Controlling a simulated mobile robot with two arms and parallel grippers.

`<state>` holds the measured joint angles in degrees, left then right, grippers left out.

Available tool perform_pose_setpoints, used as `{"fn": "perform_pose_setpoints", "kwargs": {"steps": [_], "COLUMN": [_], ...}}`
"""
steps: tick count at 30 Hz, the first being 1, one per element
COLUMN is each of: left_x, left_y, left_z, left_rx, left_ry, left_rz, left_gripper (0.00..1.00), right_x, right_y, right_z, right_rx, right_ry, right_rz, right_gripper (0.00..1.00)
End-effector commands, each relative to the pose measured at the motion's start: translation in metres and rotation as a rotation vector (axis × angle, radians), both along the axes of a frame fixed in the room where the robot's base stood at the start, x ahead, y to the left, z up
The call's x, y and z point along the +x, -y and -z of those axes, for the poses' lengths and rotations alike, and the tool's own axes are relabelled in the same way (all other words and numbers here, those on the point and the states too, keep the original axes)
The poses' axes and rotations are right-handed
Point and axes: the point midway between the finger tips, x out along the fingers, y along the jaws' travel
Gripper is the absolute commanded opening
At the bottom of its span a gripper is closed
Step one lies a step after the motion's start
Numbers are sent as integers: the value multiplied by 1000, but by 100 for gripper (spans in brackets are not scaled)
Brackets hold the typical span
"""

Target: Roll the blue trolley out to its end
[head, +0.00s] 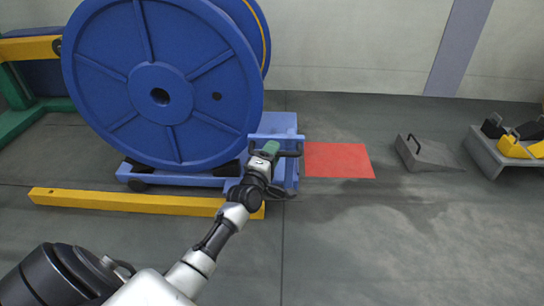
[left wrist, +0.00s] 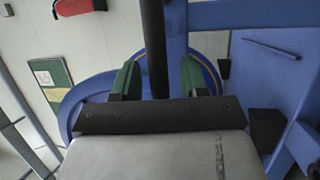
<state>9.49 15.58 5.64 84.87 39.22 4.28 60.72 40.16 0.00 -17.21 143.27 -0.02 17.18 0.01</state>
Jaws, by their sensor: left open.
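The blue trolley (head: 190,180) stands on the floor and carries a large blue reel (head: 160,95). Its upright end is at the right, with a dark handle bar beside my left gripper (head: 270,149). In the left wrist view the dark handle bar (left wrist: 155,45) runs between the two green fingers of my left gripper (left wrist: 160,75). The fingers are open, with gaps showing at both sides of the bar. The blue trolley frame (left wrist: 275,75) fills the right of that view. My right gripper is not in view.
A red floor patch (head: 338,160) lies just right of the trolley. A grey wedge with a handle (head: 430,153) lies beyond it. A grey stand (head: 490,155) with yellow and black pieces is at far right. A yellow beam (head: 130,202) lies along the trolley's near side.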

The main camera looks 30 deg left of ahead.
Motion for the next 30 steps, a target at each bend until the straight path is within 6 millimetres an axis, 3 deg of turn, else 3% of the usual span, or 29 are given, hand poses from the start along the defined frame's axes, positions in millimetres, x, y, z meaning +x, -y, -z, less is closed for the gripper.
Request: {"fn": "perform_pose_setpoints", "kwargs": {"steps": [5, 14, 20, 26, 30], "left_x": [0, 0, 0, 10, 12], "left_y": [0, 0, 0, 18, 22], "left_z": [0, 0, 0, -3, 0], "left_rx": [0, 0, 0, -2, 0], "left_ry": [-1, -1, -1, -2, -3], "left_rz": [0, 0, 0, 4, 7], "left_gripper": [44, 0, 0, 0, 0], "right_x": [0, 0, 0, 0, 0], "right_y": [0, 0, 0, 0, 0], "right_z": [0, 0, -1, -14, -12], "right_rx": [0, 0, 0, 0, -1], "right_ry": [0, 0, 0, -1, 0], "right_rz": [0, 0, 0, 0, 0], "right_gripper": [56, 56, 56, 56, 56]}}
